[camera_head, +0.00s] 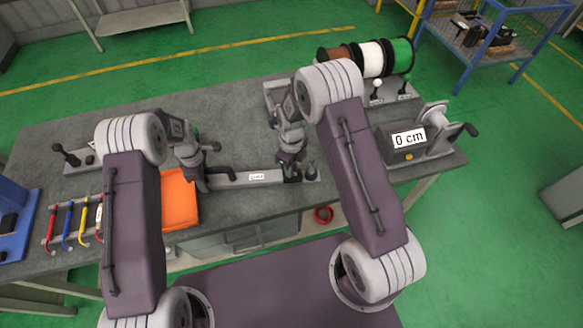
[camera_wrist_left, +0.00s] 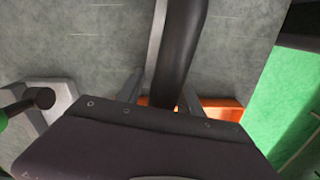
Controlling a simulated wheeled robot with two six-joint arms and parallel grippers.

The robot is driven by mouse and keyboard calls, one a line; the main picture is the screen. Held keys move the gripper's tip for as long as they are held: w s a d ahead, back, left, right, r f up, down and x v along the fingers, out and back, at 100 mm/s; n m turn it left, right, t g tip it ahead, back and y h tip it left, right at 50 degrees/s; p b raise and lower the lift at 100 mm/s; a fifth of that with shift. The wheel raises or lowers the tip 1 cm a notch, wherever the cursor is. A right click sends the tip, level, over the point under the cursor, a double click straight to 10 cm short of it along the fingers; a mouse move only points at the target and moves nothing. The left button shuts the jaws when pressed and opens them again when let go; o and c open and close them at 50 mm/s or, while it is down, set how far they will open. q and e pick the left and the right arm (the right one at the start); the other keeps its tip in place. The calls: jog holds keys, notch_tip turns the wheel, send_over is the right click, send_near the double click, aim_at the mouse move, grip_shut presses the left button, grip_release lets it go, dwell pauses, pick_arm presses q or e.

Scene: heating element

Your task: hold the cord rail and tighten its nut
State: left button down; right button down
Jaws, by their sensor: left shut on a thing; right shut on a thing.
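The cord rail (camera_head: 240,181) is a grey bar with a small white label, lying across the front part of the workbench. My left gripper (camera_head: 204,184) is at the rail's left end. In the left wrist view, its fingers (camera_wrist_left: 163,95) are shut around a thick black bar (camera_wrist_left: 180,45), which looks like the rail's handle, beside a thin grey strip. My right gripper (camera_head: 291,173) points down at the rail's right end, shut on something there. The nut is hidden or too small to make out under that gripper.
An orange tray (camera_head: 178,205) lies left of the rail. Coloured cords (camera_head: 67,224) hang on a rack at the left. Several spools (camera_head: 370,58) stand at the back right. A winder with a "0 cm" display (camera_head: 408,137) stands at the right. The bench middle is clear.

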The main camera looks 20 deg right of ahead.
jog(key=shift+w, duration=0.1)
dwell(0.6)
jog(key=c, duration=1.3)
grip_release()
jog(key=shift+c, duration=0.2)
jog(key=shift+r, duration=0.1)
notch_tip(320, 180, up, 12)
